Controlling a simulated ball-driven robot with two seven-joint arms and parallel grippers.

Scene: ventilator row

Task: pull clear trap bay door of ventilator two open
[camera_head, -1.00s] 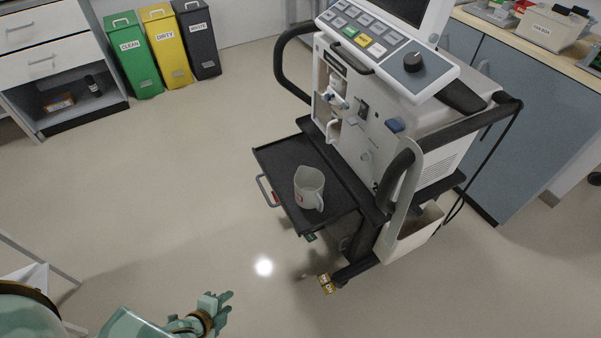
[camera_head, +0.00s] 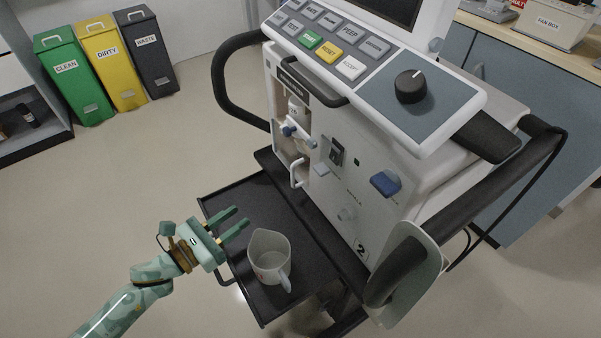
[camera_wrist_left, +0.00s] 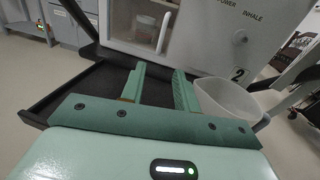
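The ventilator (camera_head: 350,205) carries a "2" on its front. Its trap bay (camera_head: 293,125) is a recess at the left of the front, with white and blue fittings visible inside. A small white handle (camera_head: 297,173) stands at the bay's lower right. The clear door pane is hard to make out; the bay window (camera_wrist_left: 135,22) and handle (camera_wrist_left: 163,32) also show in the left wrist view. The door looks shut. My left gripper (camera_head: 241,218) is open and empty, over the black shelf, below and left of the handle and apart from it. My right gripper is not in view.
A grey-white jug (camera_head: 270,257) stands on the black pull-out shelf (camera_head: 235,195), close to my left gripper; it also shows in the wrist view (camera_wrist_left: 228,98). A black side rail (camera_head: 222,85) curves left of the bay. Bins stand at the back left.

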